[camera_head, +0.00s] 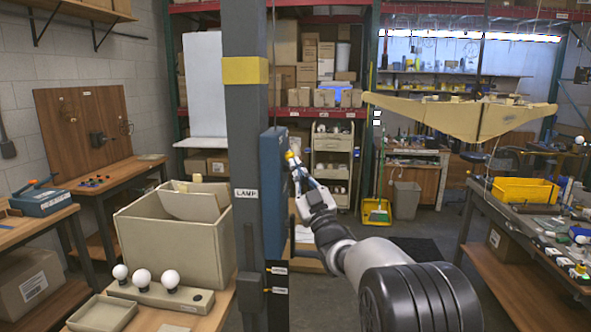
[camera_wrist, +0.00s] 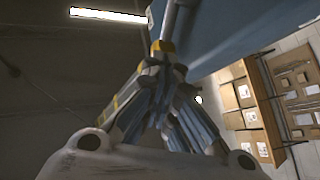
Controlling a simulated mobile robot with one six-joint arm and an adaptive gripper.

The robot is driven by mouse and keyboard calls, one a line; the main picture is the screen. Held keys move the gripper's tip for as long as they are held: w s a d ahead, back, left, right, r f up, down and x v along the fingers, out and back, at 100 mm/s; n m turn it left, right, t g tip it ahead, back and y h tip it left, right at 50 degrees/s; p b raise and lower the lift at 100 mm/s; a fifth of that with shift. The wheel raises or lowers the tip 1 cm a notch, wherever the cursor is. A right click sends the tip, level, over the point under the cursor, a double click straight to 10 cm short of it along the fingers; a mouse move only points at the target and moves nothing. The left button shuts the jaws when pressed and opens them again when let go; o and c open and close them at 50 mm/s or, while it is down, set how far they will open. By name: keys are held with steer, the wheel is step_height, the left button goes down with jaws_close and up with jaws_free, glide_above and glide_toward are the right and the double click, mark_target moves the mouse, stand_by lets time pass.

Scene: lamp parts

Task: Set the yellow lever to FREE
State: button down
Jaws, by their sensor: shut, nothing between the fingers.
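The yellow lever (camera_head: 289,154) shows as a small yellow tip at the edge of the blue box (camera_head: 273,185) on the grey column. In the wrist view the yellow end (camera_wrist: 163,46) sits on a grey rod (camera_wrist: 171,18) beside the blue face (camera_wrist: 215,35). My gripper (camera_head: 294,165) is shut with nothing held. Its fingertips are right at the yellow end, and in the wrist view my gripper (camera_wrist: 160,65) appears against or just below it. I cannot tell whether they touch. The FREE marking cannot be read in either view.
The column (camera_head: 247,130) has a LAMP label and small labelled tags lower down. A beige bin (camera_head: 170,240) and a holder with white bulbs (camera_head: 155,293) stand on the left bench. A yellow tray (camera_head: 525,191) is on the right bench. A beige shade (camera_head: 460,115) hangs at upper right.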

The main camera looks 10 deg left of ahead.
steer(key=shift+w+a+r, duration=0.35)
steer(key=shift+w+r, duration=0.05)
steer(key=shift+w, duration=0.1)
steer(key=shift+r+m+h+p, duration=0.35)
steer(key=shift+m+h+p, duration=0.05)
steer(key=shift+h+p, duration=0.1)
steer(key=shift+m+g, duration=0.3)
steer(key=shift+w+r+h+p, duration=0.1)
steer(key=shift+w+h+p, duration=0.05)
steer(key=shift+h+p, duration=0.25)
